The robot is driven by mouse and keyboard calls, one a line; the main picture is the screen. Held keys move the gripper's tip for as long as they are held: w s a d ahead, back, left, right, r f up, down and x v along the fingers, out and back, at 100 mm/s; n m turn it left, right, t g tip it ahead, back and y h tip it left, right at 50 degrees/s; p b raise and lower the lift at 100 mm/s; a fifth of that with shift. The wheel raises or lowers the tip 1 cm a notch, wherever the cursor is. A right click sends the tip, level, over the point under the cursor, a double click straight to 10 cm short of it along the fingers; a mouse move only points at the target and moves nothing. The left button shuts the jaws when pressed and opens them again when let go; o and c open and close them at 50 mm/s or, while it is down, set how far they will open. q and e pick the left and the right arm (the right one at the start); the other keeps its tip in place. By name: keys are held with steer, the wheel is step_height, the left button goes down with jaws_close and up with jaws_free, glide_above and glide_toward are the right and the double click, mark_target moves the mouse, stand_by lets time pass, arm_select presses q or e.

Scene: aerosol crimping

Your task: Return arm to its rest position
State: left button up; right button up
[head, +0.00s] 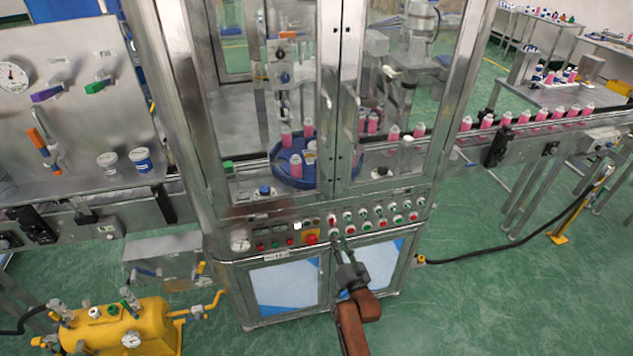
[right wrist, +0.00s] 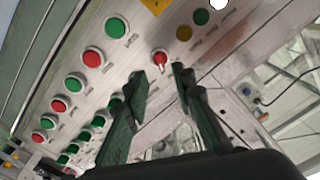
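My right gripper (head: 341,243) is in front of the lower part of the control panel (head: 268,222) on the crimping machine. In the right wrist view its two dark green fingers (right wrist: 158,78) are apart, with nothing held between them. A small red knob (right wrist: 160,58) shows just beyond the gap between the fingertips; I cannot tell whether they touch it. Rows of red and green buttons (right wrist: 92,57) run to the left of the fingers. My left gripper is in neither view.
The glazed cabinet (head: 337,95) stands above the panel, with a blue turntable (head: 290,178) inside. A conveyor (head: 560,135) with pink bottles (head: 540,115) runs off to the right. A yellow tank (head: 120,328) stands at lower left. Green floor (head: 490,310) is open at lower right.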

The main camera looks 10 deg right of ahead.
steer(key=s+d+f+n+g, duration=0.2)
steer(key=s+d+f+g, duration=0.25)
steer(key=s+f, duration=0.5)
steer(key=s+d+f+n+g+h, duration=0.1)
steer(key=s+d+g, duration=0.15)
steer(key=s, duration=1.05)
steer(key=s+d+f+n+g, duration=0.15)
steer(key=s+g, duration=0.25)
steer(key=s, duration=0.9)
steer(key=s+d+n+g+h, duration=0.1)
steer(key=s+d+n+g, duration=0.2)
steer(key=s, duration=1)
steer(key=s+a+f+g+y, duration=0.1)
steer(key=s+f+g, duration=0.15)
steer(key=f, duration=2.85)
steer(key=s+f, duration=1.6)
steer(key=s, duration=0.4)
steer(key=shift+g, duration=0.45)
steer(key=shift+a, duration=0.1)
